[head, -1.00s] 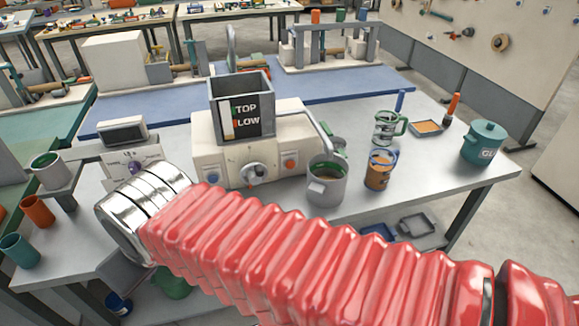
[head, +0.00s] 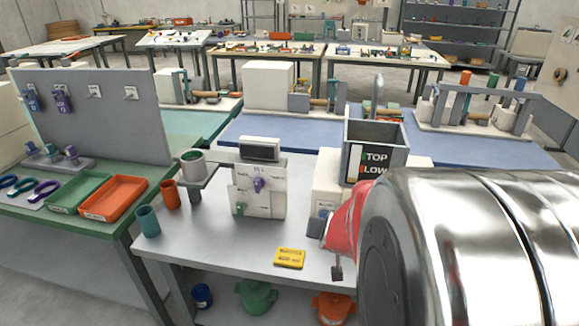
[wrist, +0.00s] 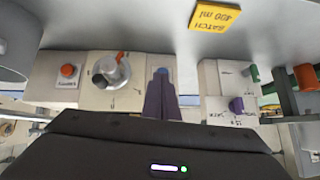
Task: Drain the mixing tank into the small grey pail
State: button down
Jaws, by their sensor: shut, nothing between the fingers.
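The mixing tank (head: 403,158), an open square grey box marked TOP and LOW, stands on a cream base at centre right in the head view. The wrist view shows the base front upside down, with an orange button (wrist: 68,70), a grey dial with an orange-tipped lever (wrist: 112,70) and a blue button. My gripper (wrist: 160,78) is shut and empty, its dark purple fingers in front of the blue button; I cannot tell if they touch it. A grey rounded vessel (wrist: 14,45), possibly the grey pail, is cut off at upper left. My arm hides the base's right side in the head view.
A panel with purple and green knobs (head: 258,200) stands left of the base. A grey pot (head: 192,166) sits on a stand beside orange (head: 170,195) and teal (head: 148,222) cups. A yellow batch card (head: 290,258) lies on the bare front bench.

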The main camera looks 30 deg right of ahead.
jog(key=s+d+f+m+g+h, duration=0.1)
jog(key=s+d+f+m, duration=0.1)
jog(key=s+d, duration=0.3)
jog(key=s+d+f+m+g+h, duration=0.1)
jog(key=s+d+f+g+h, duration=0.1)
jog(key=s+d, duration=0.3)
jog(key=s+d+f+m+g+h, duration=0.1)
jog(key=s+d+f+m, duration=0.1)
jog(key=s+d+f, duration=0.2)
jog(key=shift+s+d+f+m+g+h, duration=0.1)
jog(key=shift+s+d+m+g+h, duration=0.2)
jog(key=shift+d, duration=0.45)
jog(key=shift+s+d+h, duration=0.1)
jog(key=shift+s+d, duration=0.25)
jog(key=shift+d, duration=0.4)
jog(key=shift+w+d, duration=0.1)
